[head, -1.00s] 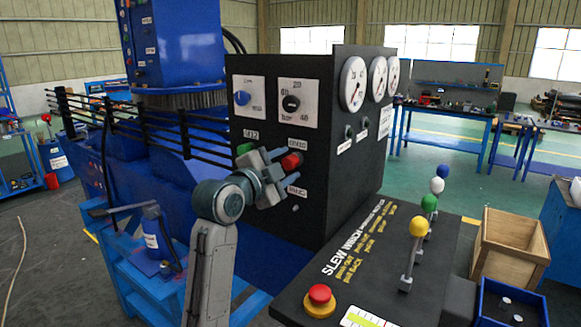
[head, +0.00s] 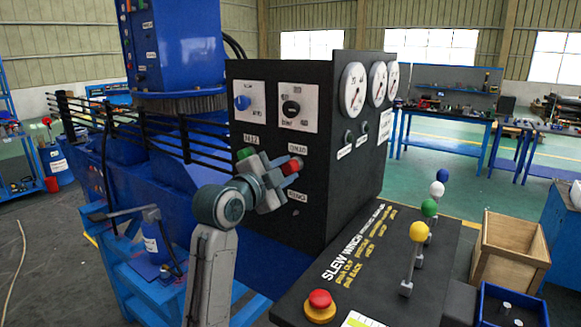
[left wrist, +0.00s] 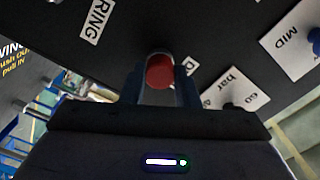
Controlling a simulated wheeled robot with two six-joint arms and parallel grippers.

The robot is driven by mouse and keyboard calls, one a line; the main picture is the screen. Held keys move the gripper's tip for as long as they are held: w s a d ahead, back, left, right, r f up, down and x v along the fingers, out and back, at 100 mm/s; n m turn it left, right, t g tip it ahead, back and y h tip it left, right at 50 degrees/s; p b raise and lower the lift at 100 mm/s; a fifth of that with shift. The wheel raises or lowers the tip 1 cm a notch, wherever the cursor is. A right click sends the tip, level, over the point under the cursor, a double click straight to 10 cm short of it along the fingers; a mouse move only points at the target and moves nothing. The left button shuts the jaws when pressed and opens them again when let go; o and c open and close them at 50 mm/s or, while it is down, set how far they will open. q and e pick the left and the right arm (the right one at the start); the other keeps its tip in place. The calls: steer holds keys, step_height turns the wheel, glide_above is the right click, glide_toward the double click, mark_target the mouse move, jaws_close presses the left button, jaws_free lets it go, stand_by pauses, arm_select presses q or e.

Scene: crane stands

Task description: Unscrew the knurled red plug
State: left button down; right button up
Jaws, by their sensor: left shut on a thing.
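The red plug (head: 290,168) is at the front face of the black control panel (head: 320,222), between the DN20 and RING labels. My left gripper (head: 293,166) is shut on it, with a finger on each side. In the left wrist view the round red end of the plug (left wrist: 160,71) shows between the two fingers (left wrist: 160,84). The knurling is too small to make out, and how deep the plug sits is hidden. My right gripper is not in view.
A green plug (head: 246,153) sits just left of the gripper. Dial knobs (head: 291,107) are above it. A lever console (head: 375,262) with a red stop button (head: 320,299) stands in front at right. A wooden crate (head: 508,250) and a blue bin (head: 513,308) are farther right.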

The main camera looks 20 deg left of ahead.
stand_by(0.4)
arm_select(q)
steer(key=n+p, duration=0.3)
steer(key=shift+r+n, duration=0.15)
steer(key=shift+n, duration=0.15)
steer(key=shift+n+p, duration=0.5)
steer(key=shift+f+n, duration=0.25)
steer(key=shift+n, duration=0.05)
steer(key=n+p, duration=0.3)
steer(key=shift+r, duration=0.25)
steer(key=shift+f+n+p, duration=0.15)
steer(key=shift+n+p, duration=0.55)
steer(key=shift+n, duration=0.2)
steer(key=shift+f, duration=0.15)
